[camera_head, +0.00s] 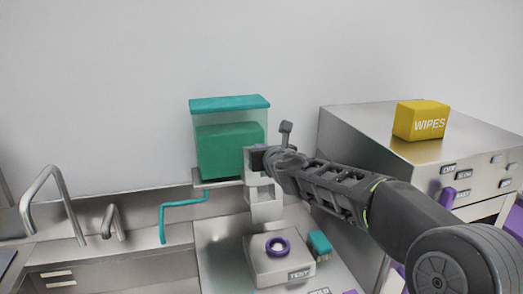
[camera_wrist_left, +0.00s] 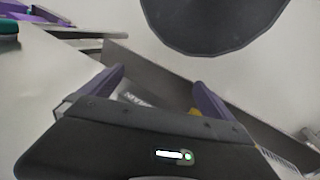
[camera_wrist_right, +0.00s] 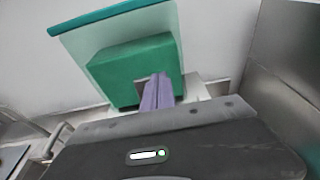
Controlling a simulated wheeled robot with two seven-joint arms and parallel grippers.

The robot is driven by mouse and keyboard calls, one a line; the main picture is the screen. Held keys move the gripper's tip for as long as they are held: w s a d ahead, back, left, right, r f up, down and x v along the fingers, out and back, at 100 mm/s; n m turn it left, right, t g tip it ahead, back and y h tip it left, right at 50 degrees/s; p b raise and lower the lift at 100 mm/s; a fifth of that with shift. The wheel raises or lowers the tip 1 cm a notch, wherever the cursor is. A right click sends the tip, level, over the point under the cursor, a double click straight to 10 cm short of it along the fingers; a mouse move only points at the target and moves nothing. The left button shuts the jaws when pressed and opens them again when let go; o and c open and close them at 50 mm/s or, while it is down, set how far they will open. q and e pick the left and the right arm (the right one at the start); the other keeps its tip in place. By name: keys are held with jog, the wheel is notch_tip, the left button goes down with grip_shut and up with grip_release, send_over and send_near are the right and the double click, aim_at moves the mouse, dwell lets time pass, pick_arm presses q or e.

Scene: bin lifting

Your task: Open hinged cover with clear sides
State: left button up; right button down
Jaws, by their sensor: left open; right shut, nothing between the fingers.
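The clear-sided bin (camera_head: 258,120) stands against the back wall, with a green block (camera_head: 225,150) visible inside. Its flat teal cover (camera_head: 229,103) lies closed across the top. In the right wrist view the cover (camera_wrist_right: 100,18) is at the upper left, above the clear side (camera_wrist_right: 150,25) and green block (camera_wrist_right: 135,62). My right gripper (camera_head: 252,158) is shut and empty at the bin's lower right front, below the cover; its fingertips (camera_wrist_right: 160,76) overlap the block in the picture, and contact cannot be told. My left gripper (camera_wrist_left: 155,85) is open and empty, away from the bin.
A steel cabinet (camera_head: 345,125) carrying a yellow wipes box (camera_head: 422,121) stands at right. A white test device (camera_head: 262,268) with a purple ring and a teal item (camera_head: 319,243) sit in front. A bent teal pipe (camera_head: 163,222) and steel taps (camera_head: 48,180) are at left.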

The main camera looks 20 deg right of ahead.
jog(key=shift+r, duration=0.1)
jog(key=v, duration=0.7)
jog(key=shift+s, duration=0.4)
